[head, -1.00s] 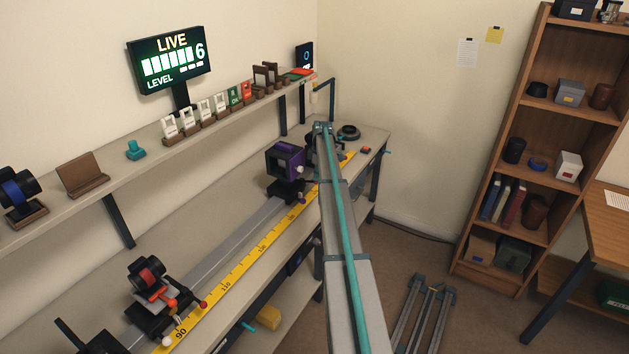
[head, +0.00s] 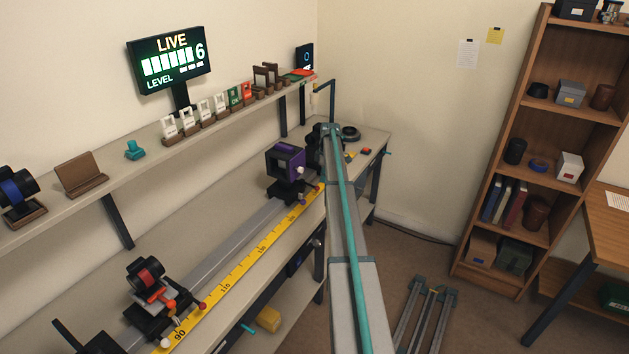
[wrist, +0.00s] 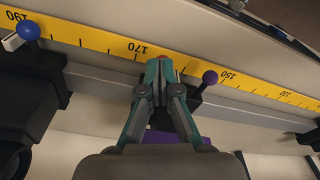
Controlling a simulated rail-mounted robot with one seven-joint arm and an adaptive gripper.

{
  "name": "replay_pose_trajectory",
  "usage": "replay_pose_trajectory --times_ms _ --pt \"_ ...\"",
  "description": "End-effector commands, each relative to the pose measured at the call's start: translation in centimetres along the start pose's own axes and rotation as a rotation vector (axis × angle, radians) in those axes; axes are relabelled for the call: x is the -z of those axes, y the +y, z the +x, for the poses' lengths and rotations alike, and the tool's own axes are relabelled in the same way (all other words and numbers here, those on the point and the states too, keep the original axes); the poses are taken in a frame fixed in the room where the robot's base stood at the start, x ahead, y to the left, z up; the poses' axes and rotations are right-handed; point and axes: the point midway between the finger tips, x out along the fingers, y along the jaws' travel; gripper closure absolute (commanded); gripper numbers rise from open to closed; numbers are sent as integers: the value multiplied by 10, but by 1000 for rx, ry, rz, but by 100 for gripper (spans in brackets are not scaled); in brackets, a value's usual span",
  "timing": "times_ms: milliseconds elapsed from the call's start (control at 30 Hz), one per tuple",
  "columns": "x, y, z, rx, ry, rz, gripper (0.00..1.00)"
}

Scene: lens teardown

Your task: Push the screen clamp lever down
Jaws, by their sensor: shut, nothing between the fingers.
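My gripper (wrist: 163,64) is shut and empty, above the yellow scale in the wrist view. A small red tip shows at its fingertips; I cannot tell whether they touch it. A lever with a purple ball (wrist: 210,77) rises just right of the fingers, apart from them. A lever with a blue ball (wrist: 29,31) stands at the far left beside a black carriage. In the head view, a purple-framed holder (head: 286,160) stands on its carriage on the rail, left of my arm. My gripper is hidden there behind the arm. No label shows which lever is the screen's.
The yellow scale (head: 246,264) runs along the bench front. The shelf (head: 110,201) above the bench holds several small holders. A bookcase (head: 486,273) stands at the right.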

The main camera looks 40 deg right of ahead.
Motion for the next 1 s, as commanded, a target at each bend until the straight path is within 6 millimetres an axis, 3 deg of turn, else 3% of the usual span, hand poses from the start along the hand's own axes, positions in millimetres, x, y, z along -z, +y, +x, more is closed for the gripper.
replay_pose_trajectory --times_ms 167,600,800,1000 --pt "0 0 -17 -1 0 0 100" --pt "0 1 -97 -2 0 0 100" --pt "0 0 -115 0 0 0 100" --pt "0 0 -119 0 0 0 100"
